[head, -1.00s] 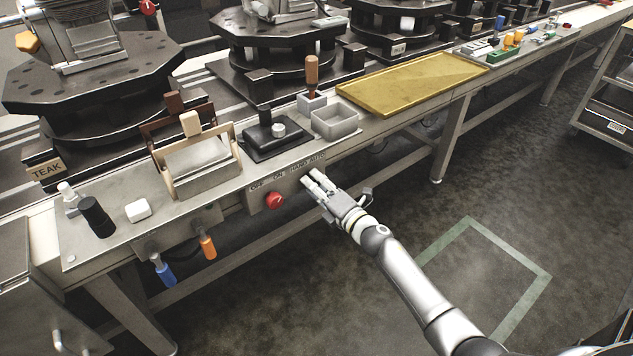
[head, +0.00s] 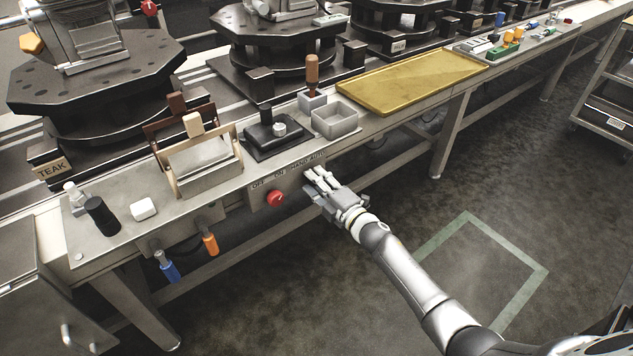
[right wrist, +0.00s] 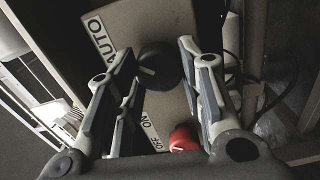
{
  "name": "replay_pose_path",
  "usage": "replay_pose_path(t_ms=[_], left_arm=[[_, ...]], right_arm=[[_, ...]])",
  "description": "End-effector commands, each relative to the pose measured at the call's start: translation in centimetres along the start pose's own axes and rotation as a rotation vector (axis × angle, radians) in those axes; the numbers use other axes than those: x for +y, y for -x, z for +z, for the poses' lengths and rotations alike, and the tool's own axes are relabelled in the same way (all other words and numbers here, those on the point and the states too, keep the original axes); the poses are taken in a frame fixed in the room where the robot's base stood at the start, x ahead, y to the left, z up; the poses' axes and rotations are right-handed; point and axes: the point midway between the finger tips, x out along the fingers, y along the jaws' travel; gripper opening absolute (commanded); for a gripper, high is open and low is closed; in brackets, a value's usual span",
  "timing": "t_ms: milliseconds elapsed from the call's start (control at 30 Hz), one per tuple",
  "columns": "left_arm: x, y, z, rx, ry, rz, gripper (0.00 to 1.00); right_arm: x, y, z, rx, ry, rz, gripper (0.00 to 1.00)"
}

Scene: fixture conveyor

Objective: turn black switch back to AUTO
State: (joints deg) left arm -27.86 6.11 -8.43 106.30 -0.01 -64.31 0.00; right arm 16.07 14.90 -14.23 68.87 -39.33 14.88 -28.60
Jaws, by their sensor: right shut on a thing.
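The black switch (right wrist: 160,66) is a round knob on the grey control panel (right wrist: 165,20), seen in the right wrist view. My right gripper (right wrist: 160,80) is shut on it, with fingers on both sides. A white mark on the knob faces the left finger. The AUTO label (right wrist: 102,38) is at the upper left of the knob. The HAND label is hidden there. In the head view my right gripper (head: 316,180) is at the panel front and covers the black switch. My left gripper is not in view.
A red switch (head: 275,198) by the OFF and ON labels sits left of my gripper. Blue (head: 167,267) and orange (head: 210,243) handles hang from the bench front. A yellow tray (head: 410,80) lies on the bench. The floor in front is clear.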

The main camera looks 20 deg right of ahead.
Motion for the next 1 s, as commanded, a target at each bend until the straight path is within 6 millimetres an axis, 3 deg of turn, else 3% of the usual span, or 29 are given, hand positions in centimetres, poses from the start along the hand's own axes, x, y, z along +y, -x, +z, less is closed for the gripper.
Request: replay_pose_path(t_ms=[233, 267, 400, 767, 1000], left_arm=[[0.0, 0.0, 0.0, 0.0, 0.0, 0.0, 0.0], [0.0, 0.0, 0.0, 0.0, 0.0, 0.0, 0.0], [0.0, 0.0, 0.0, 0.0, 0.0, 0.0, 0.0], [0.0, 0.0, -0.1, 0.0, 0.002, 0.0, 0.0], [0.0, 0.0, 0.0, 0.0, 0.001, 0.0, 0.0]], right_arm=[[-0.1, 0.1, 0.1, -0.002, -0.003, -0.003, 0.12], [-0.1, 0.1, 0.1, -0.002, -0.003, -0.003, 0.38], [-0.1, 0.1, 0.1, -0.002, -0.002, -0.002, 0.56], [-0.1, 0.2, 0.0, -0.001, 0.0, -0.001, 0.57], [-0.2, 2.7, 0.0, -0.001, 0.001, -0.003, 0.57]])
